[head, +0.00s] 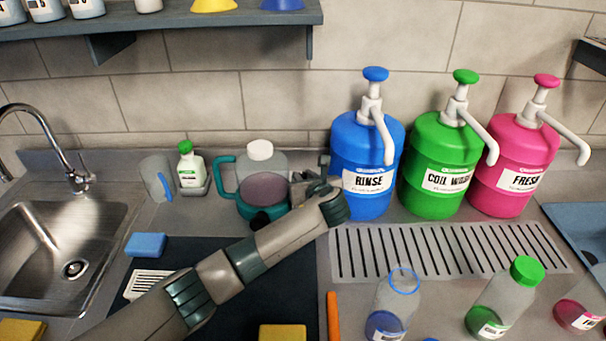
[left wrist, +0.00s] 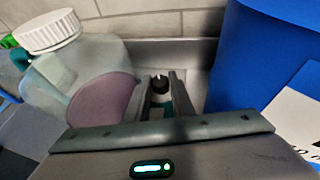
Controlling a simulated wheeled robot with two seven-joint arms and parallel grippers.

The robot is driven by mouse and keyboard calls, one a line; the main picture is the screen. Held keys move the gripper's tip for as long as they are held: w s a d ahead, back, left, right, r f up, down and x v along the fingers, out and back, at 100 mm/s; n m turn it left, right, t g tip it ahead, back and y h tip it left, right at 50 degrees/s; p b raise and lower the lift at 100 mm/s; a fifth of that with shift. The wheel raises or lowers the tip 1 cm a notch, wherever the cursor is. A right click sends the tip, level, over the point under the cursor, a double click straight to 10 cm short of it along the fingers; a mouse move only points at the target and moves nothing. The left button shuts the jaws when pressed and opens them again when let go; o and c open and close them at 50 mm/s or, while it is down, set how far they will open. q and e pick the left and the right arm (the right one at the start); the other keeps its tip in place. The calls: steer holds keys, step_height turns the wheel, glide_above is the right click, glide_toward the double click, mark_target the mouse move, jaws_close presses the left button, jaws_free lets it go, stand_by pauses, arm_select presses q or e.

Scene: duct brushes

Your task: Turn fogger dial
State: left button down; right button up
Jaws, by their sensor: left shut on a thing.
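The fogger (head: 265,205) stands on the counter against the wall, with a teal base and handle, a translucent tank of purple liquid and a white cap. Its tank also shows at the left of the left wrist view (left wrist: 85,75). My left gripper (head: 300,186) is at the fogger's right side, between it and the blue RINSE bottle (head: 366,150). In the left wrist view, its two fingers (left wrist: 161,92) are closed around a small black dial (left wrist: 160,83) with a light mark on top. The dial is hidden in the head view. My right gripper is not in view.
Green COIL WASH (head: 437,165) and pink FRESH (head: 515,165) pump bottles stand to the right, behind a slotted drain grate (head: 440,250). A clear mug (head: 158,178) and a small green-capped bottle (head: 190,165) stand left of the fogger. A sink (head: 60,240) is at far left.

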arm_select(q)
steer(key=shift+d+r+n+y, duration=0.1)
steer(key=shift+n+y, duration=0.2)
steer(key=shift+y, duration=0.1)
steer(key=c, duration=1.8)
jaws_free()
steer(key=shift+s+d+r, duration=0.2)
steer(key=shift+s+d, duration=0.1)
steer(key=shift+s, duration=0.35)
steer(key=b+v, duration=0.2)
steer(key=v, duration=1.3)
steer(key=shift+s+d+r, duration=0.2)
steer(key=shift+d+r, duration=0.1)
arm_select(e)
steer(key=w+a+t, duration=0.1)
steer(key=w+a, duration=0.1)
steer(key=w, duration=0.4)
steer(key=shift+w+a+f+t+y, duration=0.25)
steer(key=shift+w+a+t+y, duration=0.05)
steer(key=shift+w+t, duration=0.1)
